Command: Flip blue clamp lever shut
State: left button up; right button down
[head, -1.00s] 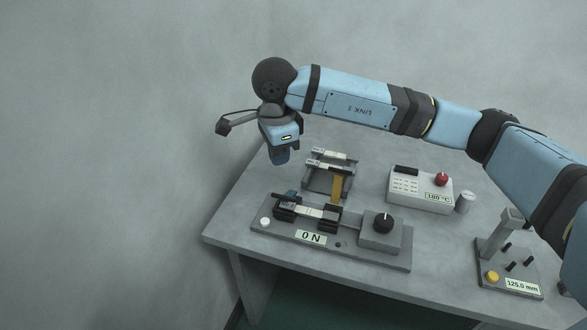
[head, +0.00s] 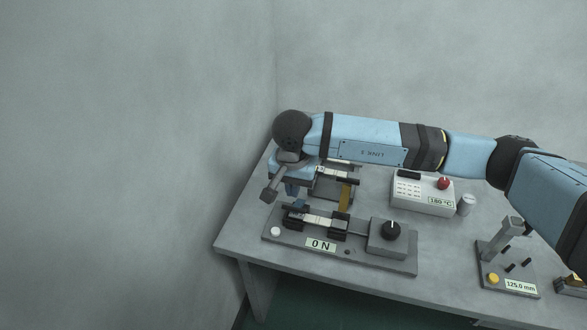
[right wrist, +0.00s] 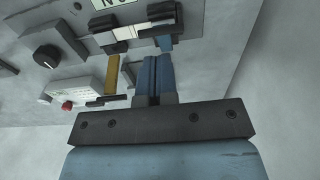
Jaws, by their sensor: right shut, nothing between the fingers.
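The force fixture (head: 345,250) with the "0 N" display stands at the table's front left. A white strip (head: 315,221) spans its two black clamps. The left clamp (head: 292,220) is partly hidden by my right gripper (head: 296,202). The small blue clamp lever (right wrist: 165,44) shows at that clamp in the right wrist view, just beyond my right fingertips (right wrist: 157,62). The fingers are shut and empty, pointing down. I cannot tell whether they touch the lever. My left gripper is not in view.
Behind the fixture is a second rack (head: 335,182) with a brown strip (head: 345,196). A knob box (head: 390,236) is on the fixture's right. A white heater box (head: 421,190) reads 180 °C. A gauge stand (head: 508,262) is at the right.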

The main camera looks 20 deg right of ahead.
aim_at(294, 209)
notch_tip(294, 209, down, 4)
jog(key=shift+f+p, duration=0.2)
jog(key=shift+p, duration=0.1)
jog(key=shift+w+f, duration=0.1)
jog(key=shift+f, duration=0.55)
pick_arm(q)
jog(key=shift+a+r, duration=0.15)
pick_arm(e)
jog(key=shift+f, duration=0.1)
